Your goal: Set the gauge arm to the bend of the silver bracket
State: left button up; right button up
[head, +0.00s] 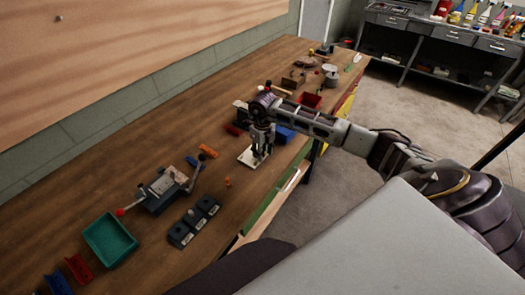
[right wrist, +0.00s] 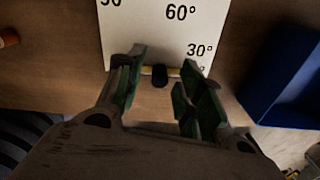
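The white gauge plate (head: 248,158) lies on the bench under my right gripper (head: 262,150). In the right wrist view the plate (right wrist: 165,30) shows printed angle marks, with 60° and 30° readable. I cannot clearly pick out the silver bracket. My left gripper is not in view.
A grey bending tool (head: 158,195) with a red-knobbed lever stands on the bench at left. Nearby are a green tray (head: 109,239), dark labelled blocks (head: 194,222) and small orange pieces (head: 208,151). A blue bin (head: 284,134) stands close to the right of my right gripper.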

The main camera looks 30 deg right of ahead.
grip_shut()
